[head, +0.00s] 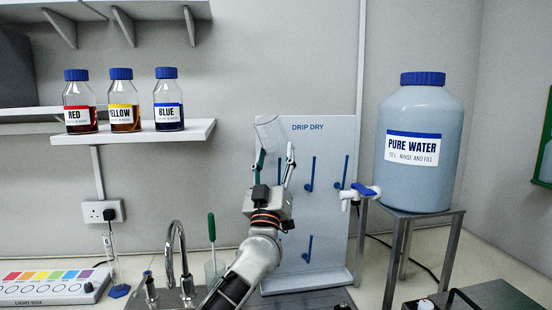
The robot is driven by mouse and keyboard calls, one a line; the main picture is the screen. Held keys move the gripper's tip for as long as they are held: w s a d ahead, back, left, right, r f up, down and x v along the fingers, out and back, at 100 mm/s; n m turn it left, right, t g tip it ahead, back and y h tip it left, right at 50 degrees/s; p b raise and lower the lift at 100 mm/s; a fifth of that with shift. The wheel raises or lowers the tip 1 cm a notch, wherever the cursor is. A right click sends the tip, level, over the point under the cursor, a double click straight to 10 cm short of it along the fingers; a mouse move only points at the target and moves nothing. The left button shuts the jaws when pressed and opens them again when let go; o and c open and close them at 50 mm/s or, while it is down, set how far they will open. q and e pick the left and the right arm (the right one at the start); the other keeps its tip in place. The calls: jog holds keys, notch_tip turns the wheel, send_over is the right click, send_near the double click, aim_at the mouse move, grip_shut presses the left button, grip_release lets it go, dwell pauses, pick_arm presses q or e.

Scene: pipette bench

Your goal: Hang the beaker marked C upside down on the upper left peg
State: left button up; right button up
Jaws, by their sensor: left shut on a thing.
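My left gripper (273,154) is raised in front of the drip-dry board (328,215), its fingers pointing up. It is shut on a clear glass beaker (269,132), which sits tilted between the fingertips near the board's top left. No letter C can be read on the beaker, and I cannot tell which end is its mouth. Blue pegs show on the board: an upper middle peg (311,174), an upper right peg (342,172) and a lower peg (308,249). The upper left part of the board is largely covered by my gripper. My right gripper is not in view.
A large pure water tank (421,165) stands on a metal stand (445,214) at right, its tap (362,193) reaching toward the board. A shelf (140,133) with red, yellow and blue bottles is at left. A curved faucet (178,245) stands left of my arm.

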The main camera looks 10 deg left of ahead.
pick_arm(q)
jog(key=shift+w+a, duration=0.25)
jog(key=shift+w, duration=0.45)
notch_tip(320, 180, down, 8)
jog(key=w+d+b, duration=0.2)
jog(key=b, duration=0.4)
jog(key=shift+w+d, duration=0.2)
jog(key=shift+w, duration=0.1)
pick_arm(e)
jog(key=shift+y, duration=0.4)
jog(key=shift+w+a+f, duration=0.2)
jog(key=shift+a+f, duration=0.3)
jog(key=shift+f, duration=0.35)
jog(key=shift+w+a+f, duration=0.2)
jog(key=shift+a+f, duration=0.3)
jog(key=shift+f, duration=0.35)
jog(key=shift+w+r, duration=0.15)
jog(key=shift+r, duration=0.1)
pick_arm(q)
jog(key=o, duration=1.4)
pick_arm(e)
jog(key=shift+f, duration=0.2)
